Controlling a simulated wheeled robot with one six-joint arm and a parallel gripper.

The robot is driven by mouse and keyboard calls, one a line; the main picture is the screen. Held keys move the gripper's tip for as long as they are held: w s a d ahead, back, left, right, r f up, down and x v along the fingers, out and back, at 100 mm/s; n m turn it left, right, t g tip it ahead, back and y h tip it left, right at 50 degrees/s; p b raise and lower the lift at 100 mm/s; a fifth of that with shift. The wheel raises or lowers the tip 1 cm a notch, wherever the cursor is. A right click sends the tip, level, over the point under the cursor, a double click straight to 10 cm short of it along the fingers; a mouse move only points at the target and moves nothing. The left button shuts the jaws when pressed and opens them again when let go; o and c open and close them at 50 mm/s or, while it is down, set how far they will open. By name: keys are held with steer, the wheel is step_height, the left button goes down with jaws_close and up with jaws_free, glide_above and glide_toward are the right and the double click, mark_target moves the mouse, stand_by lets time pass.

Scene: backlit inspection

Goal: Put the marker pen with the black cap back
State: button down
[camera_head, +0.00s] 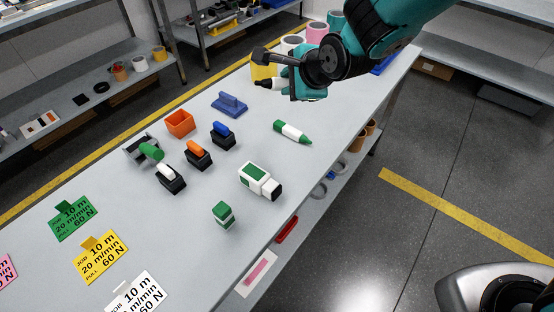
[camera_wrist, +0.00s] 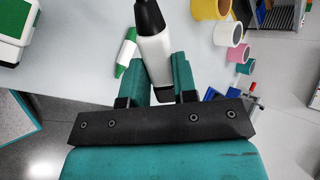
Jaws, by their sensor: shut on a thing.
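The marker pen with the black cap (camera_wrist: 152,45) has a white body and is held between the two teal fingers of my gripper (camera_wrist: 160,72). Its black cap points away from the gripper. In the head view the same pen (camera_head: 264,83) shows at the far end of the table, cap to the left, beside the yellow cup. My gripper (camera_head: 299,86) is above the table there, shut on the pen's white body. Part of the body is hidden by the fingers. A green-and-white marker (camera_head: 292,132) lies on the table; it also shows in the wrist view (camera_wrist: 126,52).
An empty-looking orange box (camera_head: 180,123) and a blue handled block (camera_head: 229,104) stand mid-table. Black blocks with blue (camera_head: 222,134), orange (camera_head: 197,154) and white (camera_head: 170,178) tops are near them. A white-and-green box (camera_head: 259,180) lies nearer. Yellow (camera_head: 261,68) and pink (camera_head: 317,33) cups stand behind.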

steer(key=shift+s+a+r, duration=0.3)
steer(key=shift+a+r, duration=0.35)
steer(key=shift+r, duration=0.15)
steer(key=shift+s+a, duration=0.15)
step_height(320, 180, down, 19)
steer(key=shift+f, duration=0.15)
steer(key=c, duration=0.9)
jaws_free()
